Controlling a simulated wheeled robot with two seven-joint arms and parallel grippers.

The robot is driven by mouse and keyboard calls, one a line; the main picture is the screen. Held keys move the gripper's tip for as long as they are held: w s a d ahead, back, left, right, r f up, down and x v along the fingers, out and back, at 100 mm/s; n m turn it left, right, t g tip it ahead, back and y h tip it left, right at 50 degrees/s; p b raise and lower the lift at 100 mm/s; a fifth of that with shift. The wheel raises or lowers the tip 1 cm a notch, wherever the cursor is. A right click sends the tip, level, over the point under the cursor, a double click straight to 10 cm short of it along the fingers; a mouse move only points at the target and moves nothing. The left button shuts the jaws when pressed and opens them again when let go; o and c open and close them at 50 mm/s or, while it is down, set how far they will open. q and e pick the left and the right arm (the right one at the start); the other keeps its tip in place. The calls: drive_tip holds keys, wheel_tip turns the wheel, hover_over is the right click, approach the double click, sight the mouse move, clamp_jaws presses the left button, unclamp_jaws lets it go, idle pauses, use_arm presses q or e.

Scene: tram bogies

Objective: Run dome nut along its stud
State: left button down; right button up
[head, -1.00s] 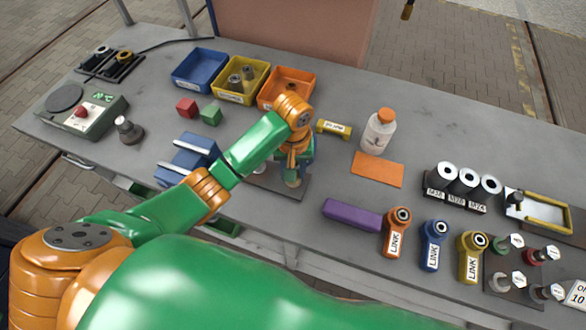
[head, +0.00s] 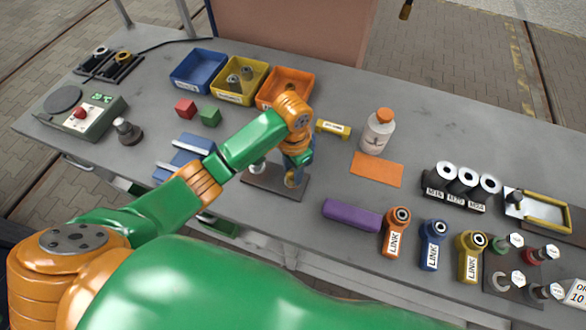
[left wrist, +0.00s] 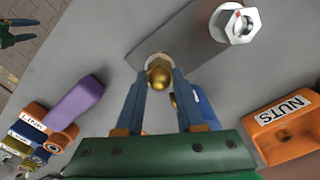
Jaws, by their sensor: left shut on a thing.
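The brass dome nut (left wrist: 159,73) is in the middle of the left wrist view, at the end of a dark plate (left wrist: 188,38). My left gripper (left wrist: 160,80) has its blue fingers on either side of the nut and is shut on it. The stud under the nut is hidden. A large silver hex nut with a red mark (left wrist: 238,24) is at the plate's other end. In the head view my left gripper (head: 293,180) is low over the plate (head: 268,188). My right gripper (left wrist: 30,30) shows small at the left wrist view's top left corner, fingers apart.
An orange nuts bin (head: 286,88) stands behind the plate. A purple block (head: 351,214) and the orange link (head: 396,232) lie to the right. Blue cradle (head: 184,158) is left.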

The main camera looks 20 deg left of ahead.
use_arm(q)
drive_tip(key=m, duration=0.4)
drive_tip(key=shift+w+r+m, duration=0.1)
drive_tip(key=shift+r+m, duration=0.05)
drive_tip(key=shift+m, duration=0.15)
drive_tip(key=m, duration=0.4)
drive_tip(key=shift+m, duration=0.3)
drive_tip(key=m, duration=1.2)
drive_tip(key=shift+m, duration=0.3)
drive_tip(key=m, duration=0.4)
drive_tip(key=shift+a, duration=0.1)
drive_tip(key=m, duration=0.7)
drive_tip(key=shift+m+b, duration=0.3)
drive_tip(key=shift+m, duration=0.9)
drive_tip(key=shift+m+b, duration=0.65)
drive_tip(key=shift+m, duration=0.35)
drive_tip(key=shift+m+b, duration=0.6)
drive_tip(key=shift+m, duration=0.1)
